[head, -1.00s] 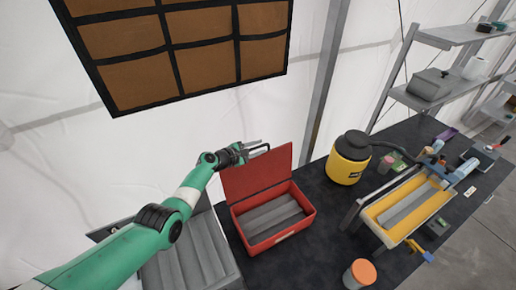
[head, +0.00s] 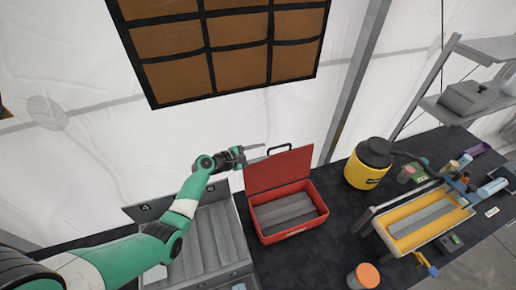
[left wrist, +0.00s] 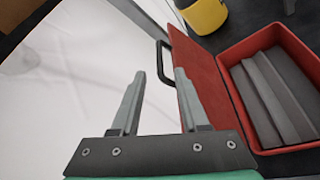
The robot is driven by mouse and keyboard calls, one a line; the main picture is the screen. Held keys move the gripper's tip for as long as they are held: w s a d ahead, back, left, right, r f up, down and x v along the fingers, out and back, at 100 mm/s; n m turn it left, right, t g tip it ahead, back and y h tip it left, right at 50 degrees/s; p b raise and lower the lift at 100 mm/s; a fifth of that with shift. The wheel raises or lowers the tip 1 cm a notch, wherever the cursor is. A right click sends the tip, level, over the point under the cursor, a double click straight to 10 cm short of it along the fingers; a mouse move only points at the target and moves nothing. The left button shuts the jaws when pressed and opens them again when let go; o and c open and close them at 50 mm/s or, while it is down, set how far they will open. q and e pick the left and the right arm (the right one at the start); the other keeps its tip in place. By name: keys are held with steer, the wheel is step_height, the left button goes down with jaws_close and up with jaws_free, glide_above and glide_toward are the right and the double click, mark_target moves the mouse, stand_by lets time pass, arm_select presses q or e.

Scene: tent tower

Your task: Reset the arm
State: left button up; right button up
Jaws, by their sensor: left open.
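My left gripper (head: 258,154) is in the upper middle of the head view, above the grey case and beside the raised lid of the red toolbox. Its two fingers are apart with nothing between them, as the left wrist view (left wrist: 158,95) also shows. The red toolbox (head: 293,233) stands open on the table, its lid tilted up at the back with a black handle (head: 279,149) on top. In the left wrist view the lid (left wrist: 205,85) is just beyond the right finger. My right gripper is not in view.
An open grey case (head: 205,245) stands left of the toolbox. A yellow and black vacuum (head: 367,168), a yellow tray (head: 428,222) and an orange-lidded jar (head: 364,276) are to the right. A brown panel (head: 225,45) hangs on the white wall behind.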

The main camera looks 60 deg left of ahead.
arm_select(q)
steer(key=shift+s+d+r, duration=0.1)
steer(key=shift+s+r, duration=0.05)
steer(key=shift+s, duration=0.4)
